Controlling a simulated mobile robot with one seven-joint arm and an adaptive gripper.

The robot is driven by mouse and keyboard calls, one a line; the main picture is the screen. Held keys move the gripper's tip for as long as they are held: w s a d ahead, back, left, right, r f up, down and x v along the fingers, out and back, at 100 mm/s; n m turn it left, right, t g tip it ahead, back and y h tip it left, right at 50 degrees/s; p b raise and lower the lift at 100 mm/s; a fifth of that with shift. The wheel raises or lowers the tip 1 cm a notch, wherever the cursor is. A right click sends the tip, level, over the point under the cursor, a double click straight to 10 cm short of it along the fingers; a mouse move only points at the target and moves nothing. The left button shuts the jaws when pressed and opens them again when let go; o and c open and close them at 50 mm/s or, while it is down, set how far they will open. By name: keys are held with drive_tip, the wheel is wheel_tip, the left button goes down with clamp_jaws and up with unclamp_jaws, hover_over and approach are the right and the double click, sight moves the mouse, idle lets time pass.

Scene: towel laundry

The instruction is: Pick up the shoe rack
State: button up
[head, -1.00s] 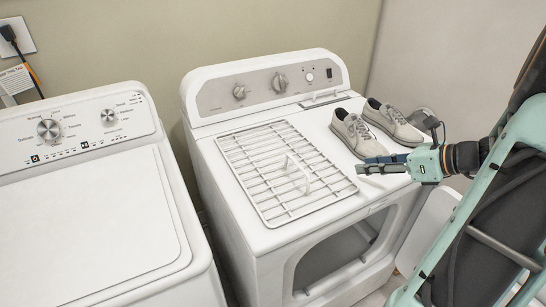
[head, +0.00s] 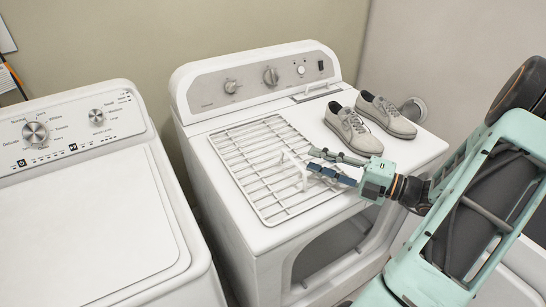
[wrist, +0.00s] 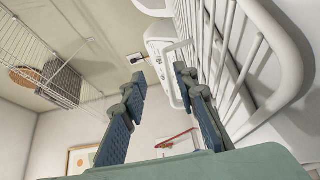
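The shoe rack (head: 262,150) is a white wire grid lying flat on top of the right-hand machine, with a small upright loop handle (head: 294,164) near its middle. My gripper (head: 309,159) is open and empty, low over the rack's right side, with its fingers pointing left at the handle. In the wrist view, my gripper's fingers (wrist: 158,74) are spread apart, and the rack's bars (wrist: 228,60) run along the right. A white bar of the handle (wrist: 172,73) shows between the fingertips. I cannot tell whether they touch it.
A pair of grey shoes (head: 370,122) stands on the machine (head: 420,155), behind my gripper and right of the rack. Another white machine (head: 80,220) stands to the left across a narrow gap. The wrist view also shows a wire shelf (wrist: 55,50) on the wall.

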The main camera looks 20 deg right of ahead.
sight(283, 151)
drive_tip(key=x, duration=0.7)
drive_tip(key=shift+f, duration=0.4)
drive_tip(key=shift+d, duration=0.1)
drive_tip(key=shift+s, duration=0.1)
clamp_jaws()
